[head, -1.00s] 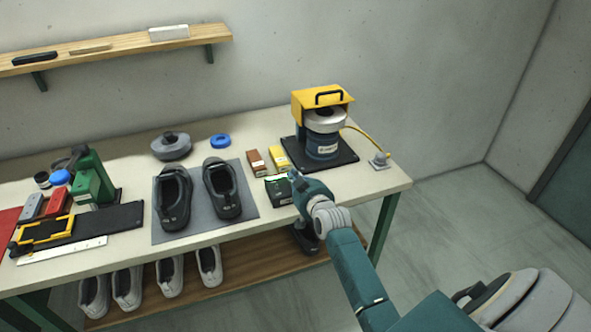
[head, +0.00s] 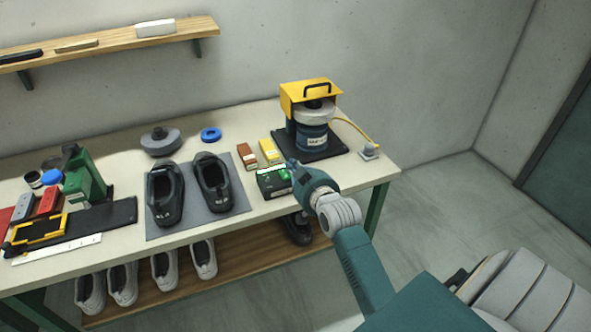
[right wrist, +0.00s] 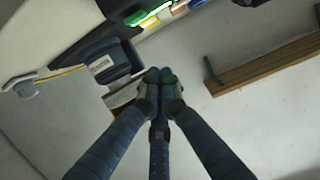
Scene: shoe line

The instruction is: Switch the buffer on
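The buffer (head: 312,135) stands at the right end of the bench, with a yellow hood, a pale wheel and a blue body on a black base. It also shows in the right wrist view (right wrist: 103,66). A yellow cord runs from it to a small grey fitting (head: 369,151). A dark box with green parts (head: 270,184) lies in front of the buffer. My right gripper (head: 293,166) is beside this box, on its right; contact cannot be told. Its fingers look shut and empty in the right wrist view (right wrist: 158,76). My left gripper is out of view.
A brown box (head: 247,156) and a yellow box (head: 269,150) lie behind the dark box. Black shoes (head: 213,185) stand on a grey mat to the left. Green equipment (head: 87,175) is further left. A wall shelf (head: 105,45) hangs behind.

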